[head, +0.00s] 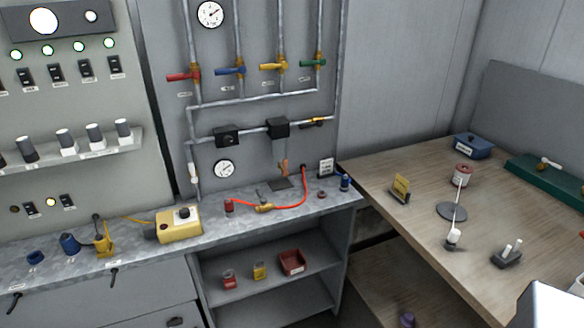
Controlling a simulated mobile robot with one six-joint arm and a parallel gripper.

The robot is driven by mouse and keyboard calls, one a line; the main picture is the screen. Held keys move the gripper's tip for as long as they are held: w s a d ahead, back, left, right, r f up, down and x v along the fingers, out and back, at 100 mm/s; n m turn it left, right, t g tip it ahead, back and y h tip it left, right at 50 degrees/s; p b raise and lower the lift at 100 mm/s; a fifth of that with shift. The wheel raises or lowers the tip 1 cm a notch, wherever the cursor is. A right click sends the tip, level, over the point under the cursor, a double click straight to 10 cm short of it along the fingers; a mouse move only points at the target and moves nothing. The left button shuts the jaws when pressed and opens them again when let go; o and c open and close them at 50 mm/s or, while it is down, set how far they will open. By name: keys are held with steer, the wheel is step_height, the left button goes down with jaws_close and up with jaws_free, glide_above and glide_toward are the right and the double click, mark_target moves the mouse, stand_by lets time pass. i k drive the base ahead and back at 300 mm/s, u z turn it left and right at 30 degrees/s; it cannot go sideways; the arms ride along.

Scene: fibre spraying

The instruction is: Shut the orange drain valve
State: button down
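An orange-yellow valve handle (314,122) sits near the right end of the lower horizontal pipe on the grey wall panel. It looks roughly in line with that pipe. A small orange piece (284,168) stands lower down, beneath the right black box and just above the bench; it is too small to tell whether it is a valve handle. No label naming the drain valve can be read. My gripper is not in view.
Red (183,76), blue (230,71), yellow (272,66) and green (313,62) valve handles sit on pipes above. A red hose (290,205) and a yellow box (179,223) lie on the metal bench (225,240). A wooden table (410,220) stands at right.

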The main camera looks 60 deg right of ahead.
mark_target(285, 173)
steer(key=u, duration=0.1)
steer(key=k, duration=0.85)
steer(key=z, duration=0.65)
steer(key=i, duration=0.55)
steer(key=u, duration=0.15)
